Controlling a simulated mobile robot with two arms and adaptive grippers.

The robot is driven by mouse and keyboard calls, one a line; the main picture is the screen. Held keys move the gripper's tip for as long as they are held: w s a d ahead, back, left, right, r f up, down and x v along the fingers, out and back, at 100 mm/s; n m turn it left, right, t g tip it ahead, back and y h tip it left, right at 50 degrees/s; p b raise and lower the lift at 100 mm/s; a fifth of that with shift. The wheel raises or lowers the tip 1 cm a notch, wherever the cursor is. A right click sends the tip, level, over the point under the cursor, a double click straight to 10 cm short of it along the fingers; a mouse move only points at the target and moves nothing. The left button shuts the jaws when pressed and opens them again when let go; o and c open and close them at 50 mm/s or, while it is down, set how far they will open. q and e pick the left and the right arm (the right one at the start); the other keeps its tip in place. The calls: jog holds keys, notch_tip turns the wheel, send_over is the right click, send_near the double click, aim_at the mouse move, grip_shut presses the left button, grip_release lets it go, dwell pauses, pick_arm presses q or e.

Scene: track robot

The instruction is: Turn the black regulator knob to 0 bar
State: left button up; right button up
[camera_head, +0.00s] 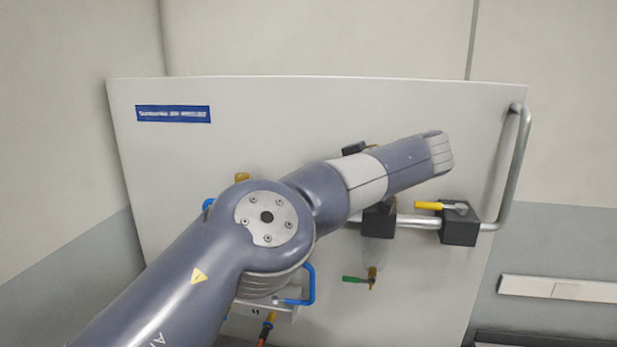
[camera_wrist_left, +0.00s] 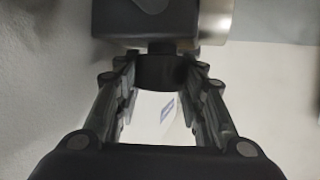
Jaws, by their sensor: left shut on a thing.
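In the left wrist view, the black regulator knob (camera_wrist_left: 163,72) sits between the fingertips of my left gripper (camera_wrist_left: 160,66). It joins a black block (camera_wrist_left: 150,22) above it, with a round metal part (camera_wrist_left: 215,20) beside that block. The fingers are shut on the knob from both sides. In the head view my left arm crosses the panel, and the gripper and knob are hidden behind it. No pressure reading can be seen. My right gripper is not in view.
The grey panel (camera_head: 400,105) has a bent metal pipe (camera_head: 518,165) at right, a black block (camera_head: 459,227) with a yellow lever (camera_head: 428,205), another black block (camera_head: 378,222), a green-handled valve (camera_head: 355,279) and a blue tube (camera_head: 311,285). A white rail (camera_head: 560,289) is on the right wall.

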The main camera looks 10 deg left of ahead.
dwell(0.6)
pick_arm(q)
jog(key=o, duration=1)
jog(key=shift+o, duration=0.4)
